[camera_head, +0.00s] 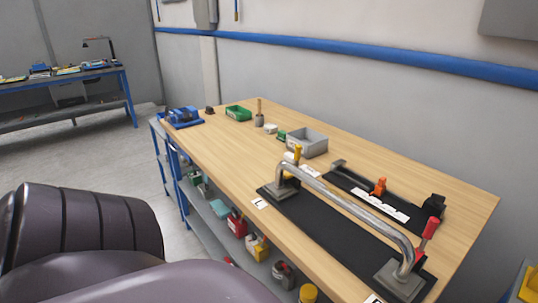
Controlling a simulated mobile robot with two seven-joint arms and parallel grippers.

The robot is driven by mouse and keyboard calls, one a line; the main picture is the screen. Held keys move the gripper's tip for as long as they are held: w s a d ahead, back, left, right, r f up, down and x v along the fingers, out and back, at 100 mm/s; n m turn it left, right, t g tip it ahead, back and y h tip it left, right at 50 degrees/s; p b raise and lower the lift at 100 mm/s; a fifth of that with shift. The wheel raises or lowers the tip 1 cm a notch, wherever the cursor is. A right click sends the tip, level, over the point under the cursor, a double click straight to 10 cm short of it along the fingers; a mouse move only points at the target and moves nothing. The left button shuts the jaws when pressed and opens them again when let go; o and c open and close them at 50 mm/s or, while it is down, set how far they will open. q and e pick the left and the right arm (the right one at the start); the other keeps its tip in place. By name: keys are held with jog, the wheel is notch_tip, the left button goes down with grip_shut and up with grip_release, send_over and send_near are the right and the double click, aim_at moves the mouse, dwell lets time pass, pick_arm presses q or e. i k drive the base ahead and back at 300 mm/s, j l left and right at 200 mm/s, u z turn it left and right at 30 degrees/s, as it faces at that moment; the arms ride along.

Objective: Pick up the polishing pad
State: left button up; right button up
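I cannot pick out a polishing pad for certain. Small items lie at the back of the wooden workbench (226,150): a whitish block (270,129), a small green item (282,135) and a dark item (210,110). They are too small to identify. Neither of my grippers is in view.
A bent metal bar (345,201) with square base plates lies along a black mat (312,222). A grey bin (307,143), green tray (238,113) and blue vise (185,117) stand farther back. Dark purple rounded shapes (85,225) fill the lower left.

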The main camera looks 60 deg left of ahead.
aim_at(288, 157)
jog(key=u, duration=1.75)
jog(key=i+j, duration=0.15)
jog(key=j, duration=0.2)
jog(key=i+j, duration=0.15)
jog(key=j, duration=0.15)
jog(key=i+j, duration=0.15)
jog(key=j, duration=0.2)
jog(key=u, duration=0.05)
